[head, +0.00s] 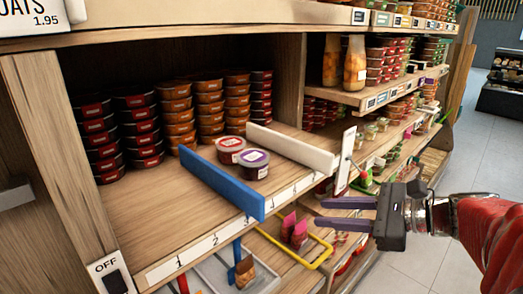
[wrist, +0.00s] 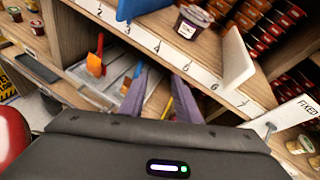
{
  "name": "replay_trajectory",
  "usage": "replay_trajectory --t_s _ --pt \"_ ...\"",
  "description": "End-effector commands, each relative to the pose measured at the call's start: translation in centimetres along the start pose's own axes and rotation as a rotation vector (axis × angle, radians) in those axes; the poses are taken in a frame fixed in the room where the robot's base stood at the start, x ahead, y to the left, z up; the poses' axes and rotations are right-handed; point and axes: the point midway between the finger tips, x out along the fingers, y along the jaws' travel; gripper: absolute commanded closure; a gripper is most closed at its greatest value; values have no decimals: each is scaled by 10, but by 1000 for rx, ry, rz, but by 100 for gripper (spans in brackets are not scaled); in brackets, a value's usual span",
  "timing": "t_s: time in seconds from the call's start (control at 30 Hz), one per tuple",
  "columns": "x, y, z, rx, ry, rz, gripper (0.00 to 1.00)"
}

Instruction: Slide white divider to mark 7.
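The white divider (head: 292,147) stands on the wooden shelf, right of two small tubs. In the wrist view its front end (wrist: 236,62) is by the numbered strip, near marks 6 and 7; its exact mark is hard to tell. The numbered strip (head: 232,231) runs along the shelf's front edge; mark 7 (wrist: 243,103) shows in the wrist view. My gripper (head: 320,212) is open and empty, in front of the shelf and below its edge. Its purple fingers (wrist: 160,93) point towards the shelf, apart from the divider.
A blue divider (head: 218,182) stands left of a purple-lidded tub (head: 254,163) and a red-lidded tub (head: 231,149). A white FIXED sign (head: 346,160) stands right of the white divider. Stacked tubs (head: 175,110) fill the back. A lower shelf holds a yellow-rimmed tray (head: 322,258).

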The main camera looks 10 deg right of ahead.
Motion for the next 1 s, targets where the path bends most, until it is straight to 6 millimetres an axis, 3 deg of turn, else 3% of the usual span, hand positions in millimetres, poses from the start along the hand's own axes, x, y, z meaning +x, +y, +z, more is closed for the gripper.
replay_trajectory --t_s 0.2,0.4,0.57,1.0 --pt "-51 -60 -1 223 -186 -180 70" --pt "-88 -91 -2 326 -303 -275 70" --pt "-95 -96 -2 343 -326 -292 70" --pt "-88 -98 0 340 -324 -288 70"
